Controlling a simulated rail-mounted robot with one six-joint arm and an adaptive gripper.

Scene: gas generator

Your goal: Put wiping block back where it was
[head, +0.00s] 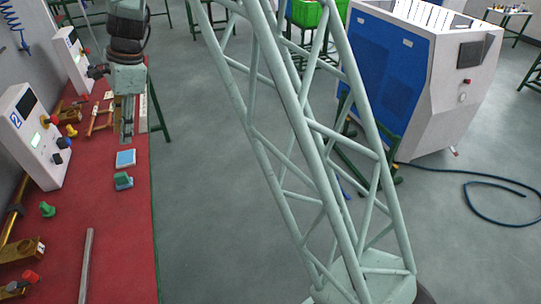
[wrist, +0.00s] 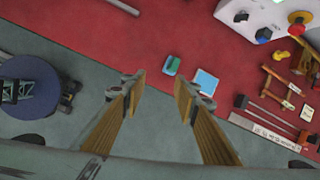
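The likely wiping block is a small teal-green block with a blue part (head: 123,181), on the red bench top near its right edge. It also shows in the wrist view (wrist: 173,66). Beside it, apart, lies a light-blue square with a pale border (head: 125,158), also seen in the wrist view (wrist: 205,83). I cannot tell whether the square is a pad or a marked spot. My gripper (head: 127,139) points down above the bench's right side, beyond the square. In the wrist view my gripper (wrist: 160,88) has its fingers wide apart with nothing between them.
Control boxes (head: 37,137) with knobs stand along the bench's left side. A grey bar (head: 87,265) lies at the near end, and brass-coloured fittings (head: 20,251) sit at the left.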

